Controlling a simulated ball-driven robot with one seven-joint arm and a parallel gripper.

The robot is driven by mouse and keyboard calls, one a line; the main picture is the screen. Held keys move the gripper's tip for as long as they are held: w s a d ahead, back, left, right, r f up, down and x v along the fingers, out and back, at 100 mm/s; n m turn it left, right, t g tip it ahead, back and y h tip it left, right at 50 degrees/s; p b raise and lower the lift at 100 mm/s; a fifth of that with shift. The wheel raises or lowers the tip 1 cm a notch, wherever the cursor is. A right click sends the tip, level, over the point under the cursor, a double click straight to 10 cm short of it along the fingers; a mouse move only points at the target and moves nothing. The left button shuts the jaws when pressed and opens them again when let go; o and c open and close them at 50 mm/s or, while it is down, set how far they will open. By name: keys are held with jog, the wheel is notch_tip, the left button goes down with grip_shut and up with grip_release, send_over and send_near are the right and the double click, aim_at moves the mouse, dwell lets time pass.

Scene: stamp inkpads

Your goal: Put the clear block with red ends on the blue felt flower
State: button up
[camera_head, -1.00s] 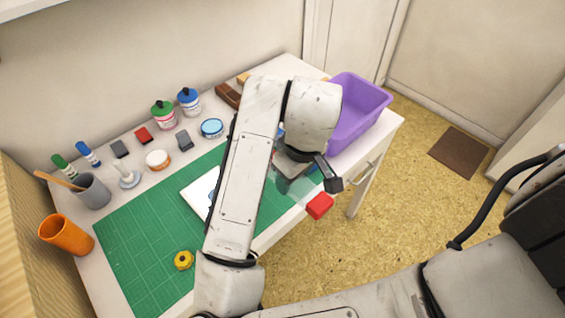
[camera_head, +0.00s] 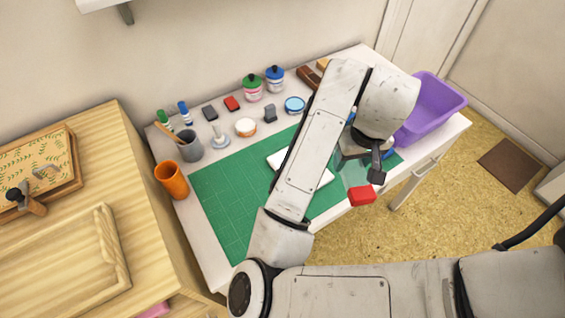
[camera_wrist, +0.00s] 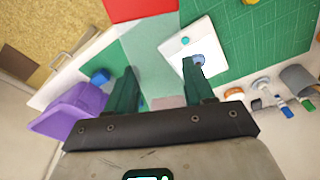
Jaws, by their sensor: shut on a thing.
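My gripper (camera_head: 362,166) is shut on the clear block with red ends (camera_head: 361,196), above the front right part of the table. In the wrist view my gripper's fingers (camera_wrist: 160,80) stand on either side of the block's see-through body, and one red end (camera_wrist: 140,8) shows at the top. The other end is not clearly seen. A blue shape (camera_wrist: 198,60) lies on a white pad (camera_wrist: 172,50). Another small blue piece (camera_wrist: 100,76) lies beside the purple bin. I cannot tell surely which is the blue felt flower.
A purple bin (camera_head: 432,107) stands at the table's right end. A green cutting mat (camera_head: 225,205) covers the front. Bottles, ink pots and stamps line the back. An orange cup (camera_head: 172,180) and grey cup (camera_head: 190,148) stand at left. A wooden cabinet (camera_head: 70,250) adjoins at left.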

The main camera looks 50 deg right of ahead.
jog(key=w+f, duration=0.3)
jog(key=w, duration=0.1)
jog(key=w+f+p, duration=0.1)
jog(key=w+f, duration=0.2)
jog(key=w, duration=0.2)
jog(key=w+d+f, duration=0.1)
jog(key=w+f, duration=0.2)
jog(key=w, duration=0.1)
jog(key=shift+w+f, duration=0.15)
jog(key=shift+w, duration=0.15)
jog(key=shift+w+f, duration=0.15)
jog(key=shift+f, duration=0.75)
jog(key=shift+w+f, duration=0.1)
jog(key=shift+f, duration=0.8)
jog(key=shift+f, duration=0.1)
jog(key=o, duration=1.3)
jog(key=shift+c, duration=0.2)
